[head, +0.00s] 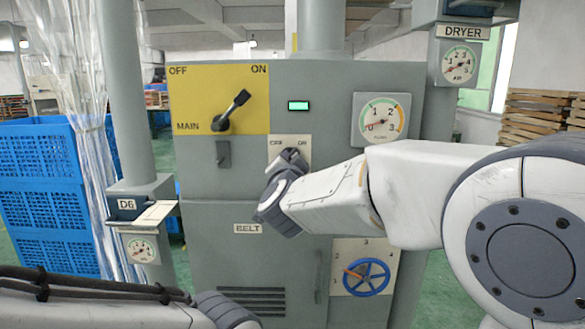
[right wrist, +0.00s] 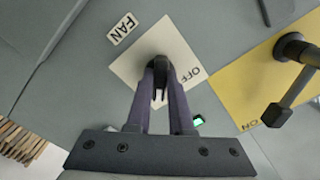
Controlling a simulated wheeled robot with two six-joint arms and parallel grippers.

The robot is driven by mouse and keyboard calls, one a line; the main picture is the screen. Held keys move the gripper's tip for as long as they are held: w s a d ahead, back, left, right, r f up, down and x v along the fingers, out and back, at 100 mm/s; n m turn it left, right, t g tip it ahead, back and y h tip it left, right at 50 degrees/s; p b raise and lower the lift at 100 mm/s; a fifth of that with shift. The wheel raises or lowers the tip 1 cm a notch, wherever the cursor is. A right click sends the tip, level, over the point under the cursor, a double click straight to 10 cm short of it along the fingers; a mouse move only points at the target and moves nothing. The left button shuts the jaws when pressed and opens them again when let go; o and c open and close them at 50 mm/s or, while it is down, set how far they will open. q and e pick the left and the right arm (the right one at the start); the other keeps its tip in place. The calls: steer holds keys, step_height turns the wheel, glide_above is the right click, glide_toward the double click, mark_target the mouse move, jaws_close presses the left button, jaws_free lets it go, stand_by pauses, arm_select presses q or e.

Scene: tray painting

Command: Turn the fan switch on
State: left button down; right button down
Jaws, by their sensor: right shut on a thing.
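The fan switch is on a pale plate (head: 277,142) marked OFF and ON on the grey cabinet, below the green lamp. In the right wrist view, the plate (right wrist: 127,72) shows OFF on its right, with a FAN label (right wrist: 122,29) beside it. My right gripper (head: 290,158) is at this plate. In the wrist view its fingers are shut on the dark fan switch knob (right wrist: 160,63). The fingers hide much of the knob, and I cannot tell which way it points. The ON mark is hidden in the wrist view. My left gripper is not in view.
The MAIN lever (head: 236,105) on the yellow plate (head: 190,85) points up right towards ON. The green lamp (head: 298,105) is lit. A round gauge (head: 381,119) is right of it. A blue handwheel (head: 366,277) sits low right, below my right arm. Blue crates (head: 40,165) stand left.

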steer(key=shift+d+r, duration=0.1)
steer(key=shift+r, duration=0.15)
steer(key=c, duration=0.8)
jaws_free()
steer(key=shift+f, duration=0.15)
steer(key=s+b, duration=0.1)
steer(key=s, duration=0.9)
steer(key=shift+s+b, duration=0.25)
steer(key=shift+b, duration=0.1)
